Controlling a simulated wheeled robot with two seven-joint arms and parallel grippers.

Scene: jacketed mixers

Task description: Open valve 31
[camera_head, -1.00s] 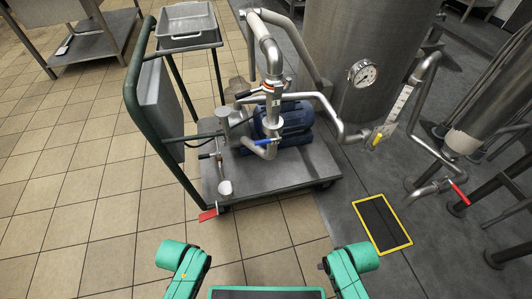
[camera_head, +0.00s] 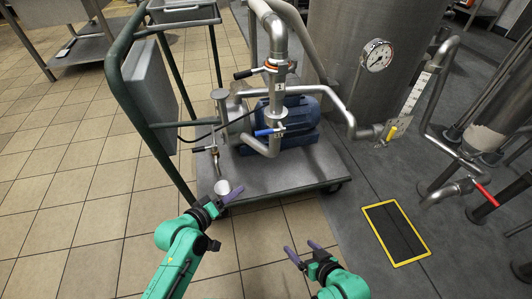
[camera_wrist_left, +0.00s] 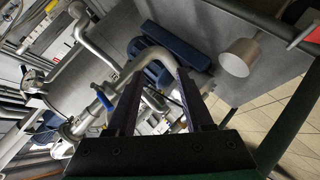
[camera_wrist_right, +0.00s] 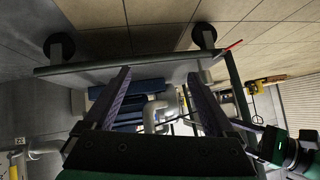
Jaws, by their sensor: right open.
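Several valve handles show in the head view: a blue lever (camera_head: 268,132) low on the cart's piping, a black lever (camera_head: 246,73) above it, a yellow handle (camera_head: 392,132) by the tank outlet and a red lever (camera_head: 486,195) at the right. Small tags hang by them, but I cannot read which is valve 31. My left gripper (camera_head: 236,190) is open and empty at the cart's near edge, below and left of the blue lever. The blue lever also shows in the left wrist view (camera_wrist_left: 105,100). My right gripper (camera_head: 305,249) is open and empty over the tiles before the cart.
The pump cart (camera_head: 290,172) carries a blue motor (camera_head: 295,118) and pipes; its green handle frame (camera_head: 133,112) rises at the left. A steel tank (camera_head: 350,50) stands behind. A yellow-edged floor plate (camera_head: 396,232) lies to the right.

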